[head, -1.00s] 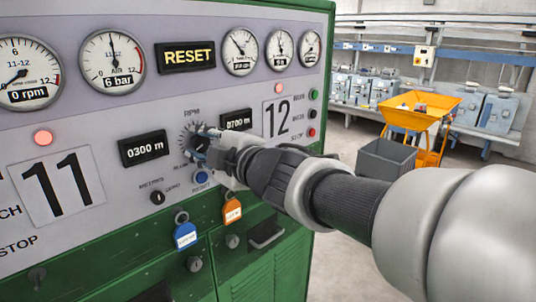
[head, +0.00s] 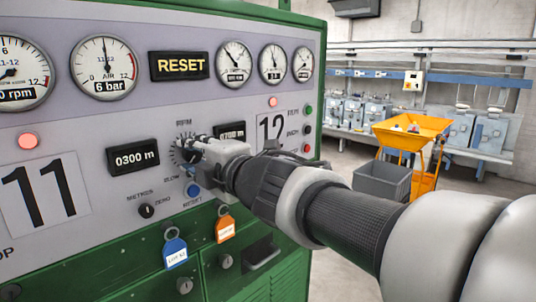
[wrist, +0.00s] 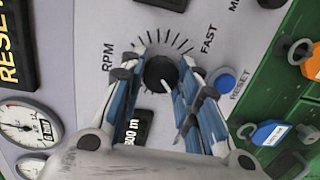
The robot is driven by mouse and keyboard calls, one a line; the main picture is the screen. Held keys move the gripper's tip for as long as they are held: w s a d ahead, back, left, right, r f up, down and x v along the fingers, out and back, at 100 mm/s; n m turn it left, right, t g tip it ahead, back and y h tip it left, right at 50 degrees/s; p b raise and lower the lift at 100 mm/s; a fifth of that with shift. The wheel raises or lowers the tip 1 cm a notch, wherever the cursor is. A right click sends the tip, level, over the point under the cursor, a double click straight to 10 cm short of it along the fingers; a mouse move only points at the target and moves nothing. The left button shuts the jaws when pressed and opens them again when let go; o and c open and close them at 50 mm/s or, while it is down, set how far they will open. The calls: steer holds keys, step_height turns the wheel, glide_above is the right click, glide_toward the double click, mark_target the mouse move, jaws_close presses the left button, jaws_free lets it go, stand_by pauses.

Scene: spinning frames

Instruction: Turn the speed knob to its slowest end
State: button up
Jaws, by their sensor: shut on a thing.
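The speed knob (wrist: 160,73) is a small round black knob with a white pointer line, inside a ring of tick marks on the grey panel. In the wrist view its line points down and slightly right, away from the ticks; RPM is printed at left and FAST at right. My gripper (wrist: 166,80) has its blue-sided fingers on either side of the knob, shut on it. In the head view my gripper (head: 190,160) reaches the dial from the right and covers much of the knob. The SLOW mark shows partly below the dial there.
A blue reset button (wrist: 226,83) sits close beside one finger. The 0300 m display (head: 134,159) is left of the dial, and a small black selector (head: 146,210) is below. Blue (head: 175,250) and orange (head: 226,228) tags hang beneath on the green cabinet.

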steer(key=shift+f, duration=0.1)
steer(key=o, duration=1.1)
steer(key=shift+c, duration=0.2)
steer(key=v, duration=1.2)
